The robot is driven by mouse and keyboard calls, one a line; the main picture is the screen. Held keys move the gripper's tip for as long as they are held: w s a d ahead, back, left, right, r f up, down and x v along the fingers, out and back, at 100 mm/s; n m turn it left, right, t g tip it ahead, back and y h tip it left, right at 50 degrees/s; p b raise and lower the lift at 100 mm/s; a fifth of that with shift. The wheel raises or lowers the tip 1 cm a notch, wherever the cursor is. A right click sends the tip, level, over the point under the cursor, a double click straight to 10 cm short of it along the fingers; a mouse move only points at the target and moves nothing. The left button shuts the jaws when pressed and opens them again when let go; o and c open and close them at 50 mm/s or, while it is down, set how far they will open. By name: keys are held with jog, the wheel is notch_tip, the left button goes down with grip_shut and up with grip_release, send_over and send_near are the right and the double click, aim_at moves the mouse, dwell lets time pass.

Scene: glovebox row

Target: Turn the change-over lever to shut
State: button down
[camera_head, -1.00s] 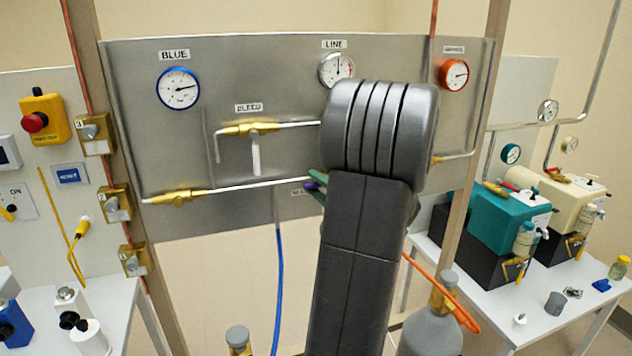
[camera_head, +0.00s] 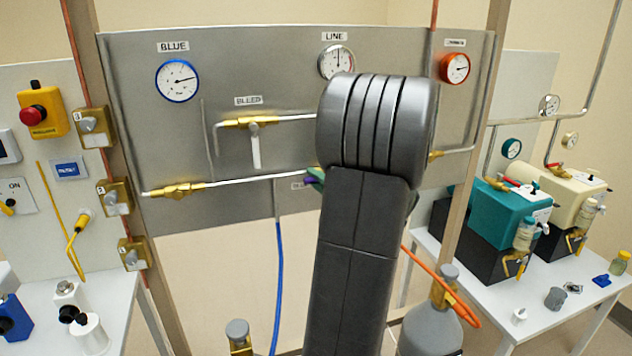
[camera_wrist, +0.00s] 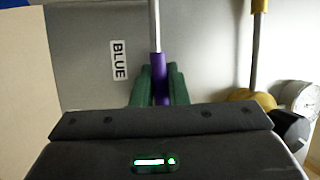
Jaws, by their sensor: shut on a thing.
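The change-over lever shows in the wrist view as a rod with a purple grip (camera_wrist: 159,68). My gripper (camera_wrist: 157,82) has green fingers closed around the sides of that grip. A label reading BLUE (camera_wrist: 118,60) is on the grey panel beside the lever. In the head view my gripper (camera_head: 316,175) is mostly behind my dark arm; only a bit of green and purple shows at the arm's left edge. The lever's pivot and the valve body are hidden there.
The steel panel (camera_head: 150,120) carries a blue gauge (camera_head: 177,80), a line gauge (camera_head: 336,62), an orange gauge (camera_head: 454,68) and a brass bleed valve (camera_head: 250,123). A blue hose (camera_head: 279,280) hangs below. Gas cylinders (camera_head: 431,325) stand under the panel.

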jog(key=w+d+f+n+g+h+b, duration=0.1)
jog(key=d+f+n+g+h+b, duration=0.2)
jog(key=n+b, duration=1.1)
jog(key=shift+w+d+f+h+b, duration=0.4)
jog(key=shift+d+f+h+b, duration=1.2)
jog(key=shift+b, duration=3.45)
jog(key=shift+a+h, duration=0.1)
jog(key=shift+h, duration=0.2)
jog(key=c, duration=1.4)
grip_release()
jog(key=shift+c, duration=0.2)
